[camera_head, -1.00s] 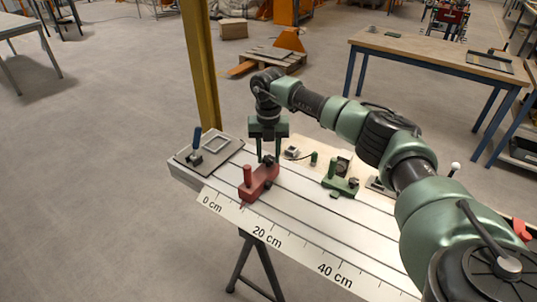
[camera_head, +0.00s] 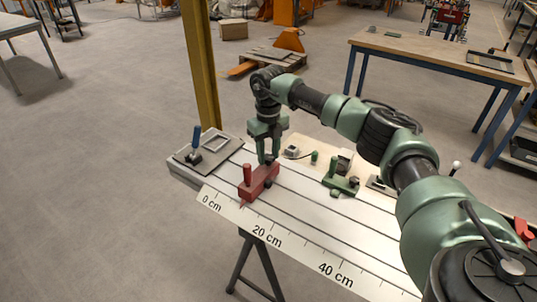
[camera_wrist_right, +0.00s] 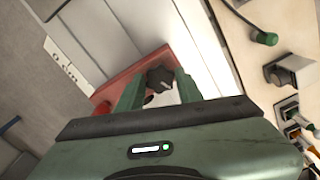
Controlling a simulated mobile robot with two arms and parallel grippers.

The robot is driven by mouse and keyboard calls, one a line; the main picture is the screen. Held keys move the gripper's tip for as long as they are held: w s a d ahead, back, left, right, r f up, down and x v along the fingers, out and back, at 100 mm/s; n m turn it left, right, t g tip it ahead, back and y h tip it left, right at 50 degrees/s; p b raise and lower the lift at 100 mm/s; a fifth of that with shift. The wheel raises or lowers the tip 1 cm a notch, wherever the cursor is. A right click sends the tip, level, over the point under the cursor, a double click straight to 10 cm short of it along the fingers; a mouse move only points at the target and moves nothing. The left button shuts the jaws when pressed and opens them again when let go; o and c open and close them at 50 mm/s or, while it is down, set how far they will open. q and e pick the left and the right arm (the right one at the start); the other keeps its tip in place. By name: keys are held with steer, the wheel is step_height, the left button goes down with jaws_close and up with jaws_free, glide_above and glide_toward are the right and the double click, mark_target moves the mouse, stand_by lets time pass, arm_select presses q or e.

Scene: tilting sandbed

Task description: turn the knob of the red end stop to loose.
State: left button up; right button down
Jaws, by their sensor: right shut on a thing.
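In the head view my right gripper (camera_head: 268,160) hides most of the knob. My left gripper is not in view.
A green stop (camera_head: 341,184) stands on the bed to the right. A grey plate (camera_head: 226,150) with a blue-handled clamp (camera_head: 195,147) is at the left end. A yellow post (camera_head: 203,80) rises behind. A scale strip (camera_head: 267,236) runs along the front edge.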

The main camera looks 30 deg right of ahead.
mark_target(268, 157)
steer(key=n+b, duration=0.1)
steer(key=n, duration=1.2)
steer(key=shift+r, duration=0.1)
steer(key=shift+n, duration=0.3)
stand_by(0.3)
steer(key=c, duration=0.9)
jaws_free()
steer(key=shift+c, duration=0.2)
step_height(268, 157, up, 8)
steer(key=shift+f+b, duration=0.1)
steer(key=shift+b, duration=0.9)
